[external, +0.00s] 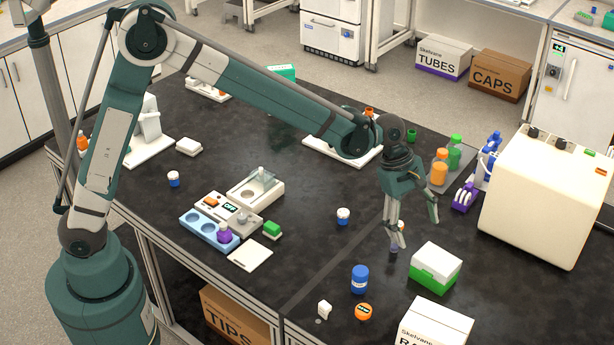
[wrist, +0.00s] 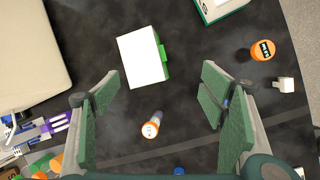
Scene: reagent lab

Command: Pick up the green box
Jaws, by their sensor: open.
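The green box (external: 436,269) has a white top and a green lower part. It stands on the black bench, to the lower right of my gripper in the external view. In the wrist view the green box (wrist: 143,57) shows its white top, with green along its right side, just beyond the fingertips. My gripper (external: 417,231) points down, open and empty, above the bench. In the wrist view my gripper's fingers (wrist: 160,88) are spread wide. A small vial (wrist: 152,124) stands on the bench below, between the fingers in that view.
A blue bottle (external: 360,279), an orange-topped jar (external: 363,312) and a white box (external: 436,328) stand near the front. A large cream machine (external: 545,205) is at the right. Orange and green bottles (external: 440,168) stand behind the gripper.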

